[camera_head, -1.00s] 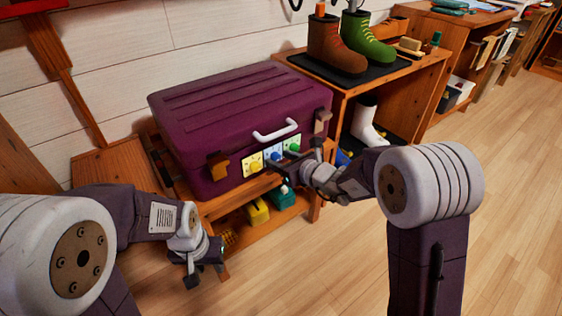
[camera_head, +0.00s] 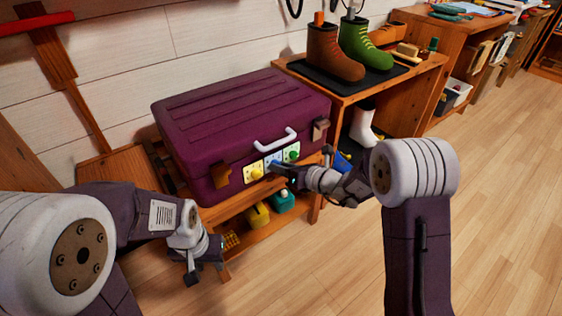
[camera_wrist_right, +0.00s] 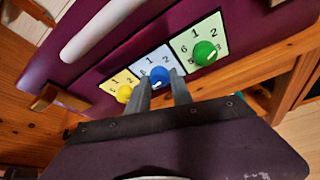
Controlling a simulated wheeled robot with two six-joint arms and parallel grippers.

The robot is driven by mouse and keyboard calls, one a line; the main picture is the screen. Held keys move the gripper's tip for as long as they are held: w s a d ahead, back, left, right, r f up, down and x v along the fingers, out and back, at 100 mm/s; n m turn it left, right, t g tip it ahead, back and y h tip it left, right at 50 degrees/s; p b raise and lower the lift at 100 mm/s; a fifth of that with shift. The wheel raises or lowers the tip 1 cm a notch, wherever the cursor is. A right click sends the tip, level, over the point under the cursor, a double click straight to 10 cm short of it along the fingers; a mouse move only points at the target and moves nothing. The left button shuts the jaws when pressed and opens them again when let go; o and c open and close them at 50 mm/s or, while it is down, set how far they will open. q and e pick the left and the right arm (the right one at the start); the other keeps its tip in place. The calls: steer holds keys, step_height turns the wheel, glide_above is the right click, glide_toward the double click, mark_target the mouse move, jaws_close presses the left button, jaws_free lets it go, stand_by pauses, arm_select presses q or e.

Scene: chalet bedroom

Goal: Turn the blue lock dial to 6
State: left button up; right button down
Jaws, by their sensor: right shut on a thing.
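The purple suitcase (camera_head: 235,120) lies on a wooden bench, with yellow, blue and green dials on numbered plates at its front. The blue dial (camera_wrist_right: 160,76) sits in the middle, on a pale blue plate showing 1 and 2 along the top in the right wrist view. A white mark shows low on it; the number it points to is unclear. My right gripper (camera_head: 280,168) is shut on the blue dial, its fingers (camera_wrist_right: 161,90) on either side of it. My left gripper (camera_head: 206,273) hangs open and empty, low and left of the suitcase front.
The yellow dial (camera_wrist_right: 124,93) and green dial (camera_wrist_right: 204,52) flank the blue one closely. A white handle (camera_head: 275,140) is above them. Boots (camera_head: 335,50) stand on a shelf at right. A yellow item (camera_head: 257,214) and teal item (camera_head: 283,201) sit below. Floor at right is clear.

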steer(key=shift+w+d+f+m+g+y+p, duration=0.1)
steer(key=shift+m+g+y+p, duration=0.15)
steer(key=shift+m+y+p, duration=0.9)
steer(key=shift+d+f+m+g+y+p, duration=0.1)
steer(key=shift+m+g+y+p, duration=0.25)
steer(key=shift+m+p, duration=1.4)
steer(key=shift+p, duration=0.3)
steer(key=c, duration=1.1)
jaws_free()
steer(key=shift+c, duration=0.2)
